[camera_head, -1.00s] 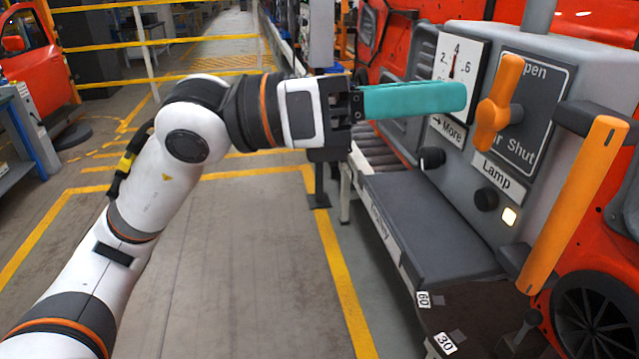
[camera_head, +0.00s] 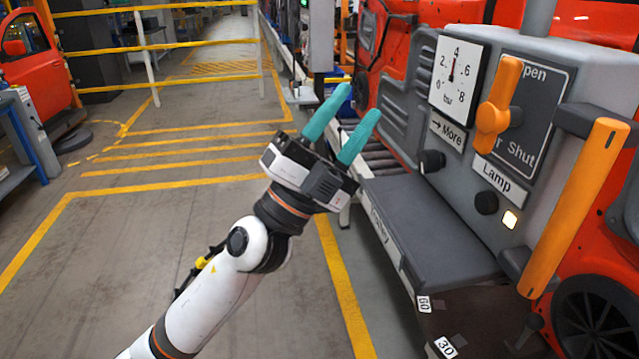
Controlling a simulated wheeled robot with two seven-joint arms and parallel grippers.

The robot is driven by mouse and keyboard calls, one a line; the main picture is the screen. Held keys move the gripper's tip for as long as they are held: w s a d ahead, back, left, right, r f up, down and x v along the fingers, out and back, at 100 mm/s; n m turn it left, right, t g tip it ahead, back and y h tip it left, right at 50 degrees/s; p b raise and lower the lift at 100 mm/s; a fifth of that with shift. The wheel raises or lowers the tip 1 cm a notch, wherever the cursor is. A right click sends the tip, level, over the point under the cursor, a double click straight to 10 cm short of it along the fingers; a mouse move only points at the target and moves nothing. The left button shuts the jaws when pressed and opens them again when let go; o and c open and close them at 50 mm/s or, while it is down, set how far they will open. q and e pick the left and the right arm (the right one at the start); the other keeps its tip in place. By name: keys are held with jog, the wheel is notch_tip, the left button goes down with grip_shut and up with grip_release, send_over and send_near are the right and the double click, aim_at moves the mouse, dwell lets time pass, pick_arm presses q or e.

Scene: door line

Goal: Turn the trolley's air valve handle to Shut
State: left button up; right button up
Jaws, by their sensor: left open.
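The orange air valve handle (camera_head: 499,105) sits on a dark plate (camera_head: 530,110) on the grey trolley panel. Its long arm points up, slightly right, toward the "Open" word, which it partly covers; "Shut" is lower right. A pressure gauge (camera_head: 458,78) is left of it, needle near 4. My left gripper (camera_head: 352,105) has teal fingers that stand apart, pointing up and a little right. It is open and empty, left of the gauge and apart from the handle. My right gripper is not in view.
A black knob (camera_head: 431,161) by "More", a lamp knob (camera_head: 486,201) and a lit lamp (camera_head: 510,219) are below the handle. An orange grab bar (camera_head: 573,208) stands at right. A grey shelf (camera_head: 430,225) juts out below.

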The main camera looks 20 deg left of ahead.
pick_arm(q)
jog(key=w+a+f+n+y, duration=0.2)
jog(key=a+f+n+y, duration=0.1)
jog(key=f+n+y, duration=0.4)
jog(key=w+a+f+n+y, duration=0.3)
jog(key=f+n+y, duration=0.3)
jog(key=n+y, duration=0.1)
jog(key=shift+f+n+y, duration=0.4)
jog(key=shift+y, duration=0.2)
jog(key=shift+w+r, duration=0.1)
jog(key=shift+r, duration=0.05)
